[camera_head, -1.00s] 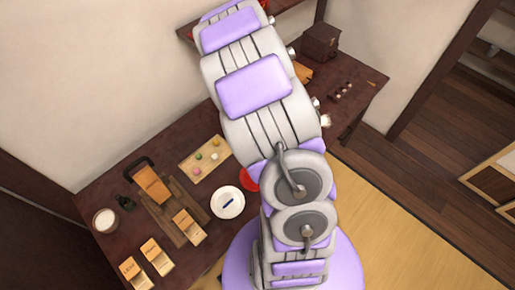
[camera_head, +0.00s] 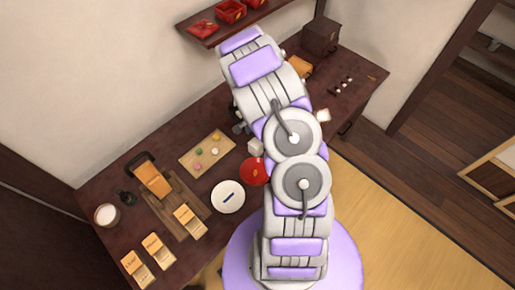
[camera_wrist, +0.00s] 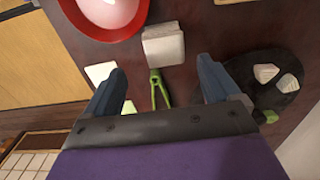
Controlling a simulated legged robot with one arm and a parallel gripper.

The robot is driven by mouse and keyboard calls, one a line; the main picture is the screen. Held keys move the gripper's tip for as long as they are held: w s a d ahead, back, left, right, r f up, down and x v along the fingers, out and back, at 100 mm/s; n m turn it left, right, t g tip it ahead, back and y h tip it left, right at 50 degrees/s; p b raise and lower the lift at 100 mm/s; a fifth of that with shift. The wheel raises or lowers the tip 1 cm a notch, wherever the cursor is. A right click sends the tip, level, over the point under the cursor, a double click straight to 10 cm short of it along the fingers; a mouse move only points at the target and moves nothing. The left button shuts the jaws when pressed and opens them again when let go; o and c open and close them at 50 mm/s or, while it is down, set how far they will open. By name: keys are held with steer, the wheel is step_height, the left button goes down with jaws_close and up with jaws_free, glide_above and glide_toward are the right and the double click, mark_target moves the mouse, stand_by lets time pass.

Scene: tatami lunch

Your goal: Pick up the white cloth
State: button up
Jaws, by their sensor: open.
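A white folded block that looks like the cloth (camera_wrist: 163,45) lies on the dark table beside the red bowl (camera_wrist: 108,12) in the wrist view. A white piece beside the red bowl (camera_head: 252,172) in the head view looks like the same cloth (camera_head: 255,147). My gripper (camera_wrist: 160,68) is open and empty above the table, its two blue fingers apart. The cloth lies just beyond the fingertips, roughly centred between them. In the head view my arm mostly hides the gripper; a small dark part shows at its left side.
Green tongs (camera_wrist: 158,90) lie between the fingers. A dark plate (camera_wrist: 262,98) with white pieces is at right. Another white piece (camera_wrist: 100,73) is near the left finger. A white plate (camera_head: 228,196) and sweets board (camera_head: 190,165) stand left of my arm. A shelf (camera_head: 240,22) hangs behind.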

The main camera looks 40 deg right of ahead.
mark_target(255, 143)
steer(key=shift+a+f, duration=0.65)
steer(key=shift+a, duration=0.3)
steer(key=f, duration=0.1)
steer(key=d+f+b, duration=0.1)
steer(key=f, duration=0.1)
steer(key=d+f, duration=0.1)
steer(key=f, duration=0.1)
steer(key=shift+w+d+f, duration=0.15)
steer(key=shift+w+f, duration=0.05)
steer(key=shift+w, duration=0.1)
steer(key=shift+a+r, duration=0.15)
steer(key=shift+a, duration=0.8)
steer(key=shift+c, duration=0.9)
steer(key=shift+d, duration=0.1)
steer(key=c, duration=0.3)
steer(key=shift+d, duration=0.65)
steer(key=c, duration=0.4)
steer(key=shift+c, duration=0.8)
steer(key=shift+a, duration=0.5)
